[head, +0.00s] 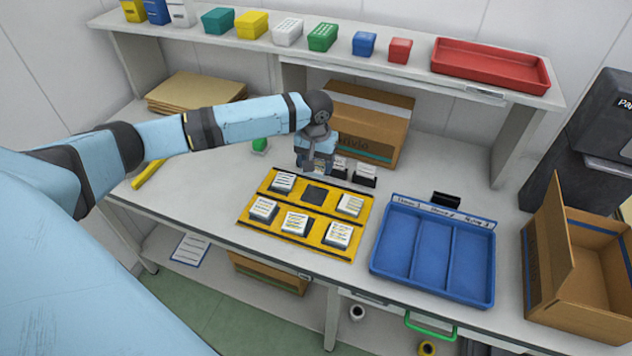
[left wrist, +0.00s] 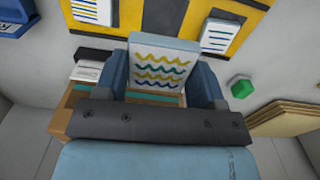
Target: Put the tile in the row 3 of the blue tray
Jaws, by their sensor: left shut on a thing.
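My left gripper (head: 315,168) is above the table behind the yellow board. In the left wrist view, its fingers (left wrist: 162,78) are shut on a white tile (left wrist: 160,62) with wavy yellow and blue lines. In the head view the held tile is mostly hidden by the gripper. The blue tray (head: 374,268) lies right of the board, with three empty long compartments side by side and a label strip on its far edge, too small to read surely. The yellow board (head: 245,222) holds several white tiles and one bare dark square (head: 314,194). My right gripper is not in view.
Card holders (head: 365,176) and a cardboard box (head: 372,112) stand behind the board. A small black holder (head: 446,199) is behind the tray. An open carton (head: 575,275) stands to the right. Bins and a red tray (head: 490,65) are on the shelf above.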

